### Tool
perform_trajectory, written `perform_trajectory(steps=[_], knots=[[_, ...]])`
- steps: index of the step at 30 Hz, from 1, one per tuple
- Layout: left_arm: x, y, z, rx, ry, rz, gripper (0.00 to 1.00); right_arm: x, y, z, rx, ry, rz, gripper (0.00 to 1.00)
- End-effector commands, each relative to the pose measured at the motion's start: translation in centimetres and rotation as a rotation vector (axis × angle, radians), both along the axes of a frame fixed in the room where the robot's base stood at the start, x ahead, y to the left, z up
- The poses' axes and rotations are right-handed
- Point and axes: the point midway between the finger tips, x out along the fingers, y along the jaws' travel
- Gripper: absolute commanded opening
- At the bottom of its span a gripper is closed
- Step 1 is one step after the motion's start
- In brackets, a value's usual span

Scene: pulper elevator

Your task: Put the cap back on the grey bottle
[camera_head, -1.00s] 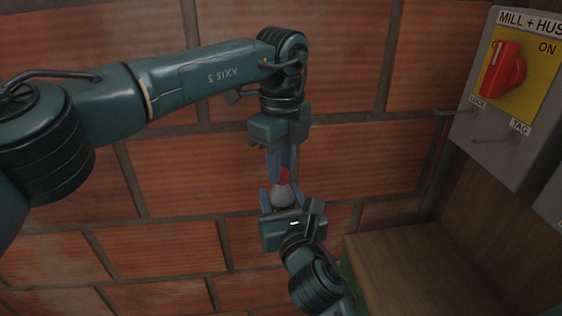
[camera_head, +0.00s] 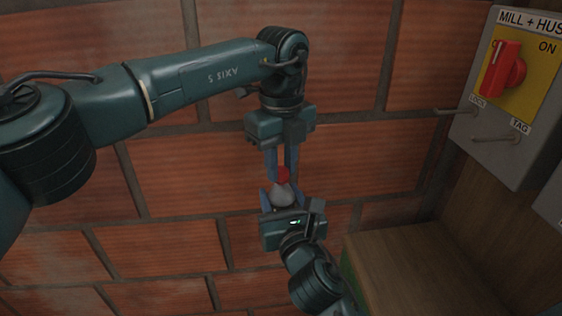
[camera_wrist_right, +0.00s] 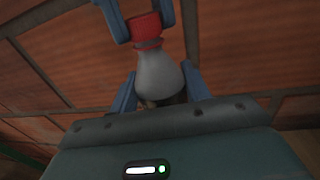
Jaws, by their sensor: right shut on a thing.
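The grey bottle (camera_head: 283,196) is upright in my right gripper (camera_head: 283,203), which is shut around its body. In the right wrist view the bottle (camera_wrist_right: 158,78) stands between the two blue fingers. The red cap (camera_head: 283,175) sits at the top of its neck; it also shows in the right wrist view (camera_wrist_right: 145,28). How tightly the cap is seated I cannot tell. My left gripper (camera_head: 281,168) comes down from above with one finger on each side of the cap. Whether its fingers press on the cap or stand slightly apart is not clear.
A brick wall (camera_head: 350,150) stands behind the arms. At the right is a grey switch box (camera_head: 500,150) with a red knob (camera_head: 503,68) and protruding pegs. A wooden surface (camera_head: 410,265) is at the lower right.

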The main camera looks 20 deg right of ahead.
Motion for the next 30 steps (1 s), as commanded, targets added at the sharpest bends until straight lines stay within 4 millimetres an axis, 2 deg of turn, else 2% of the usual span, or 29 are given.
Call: perform_trajectory(steps=[1, 7, 16, 25, 30], knots=[[0.0, 0.0, 0.0, 0.0, 0.0, 0.001, 0.29, 0.0, 0.0, 0.1, 0.0, -0.002, 0.001, 0.0], [0.0, 0.0, 0.0, 0.0, 0.0, 0.002, 0.45, 0.0, 0.0, 0.1, 0.0, -0.002, 0.0, 0.0], [0.0, 0.0, 0.4, -0.001, -0.001, 0.002, 0.45, 0.0, 0.0, 0.1, 0.0, -0.002, 0.0, 0.0], [0.0, -0.1, 3.9, -0.001, -0.001, 0.003, 0.45, 0.0, 0.0, 0.1, 0.0, -0.002, 0.0, 0.0], [0.0, 0.0, 4.6, -0.001, 0.0, 0.002, 0.45, 0.0, 0.0, 0.1, 0.0, -0.002, 0.0, 0.0]])
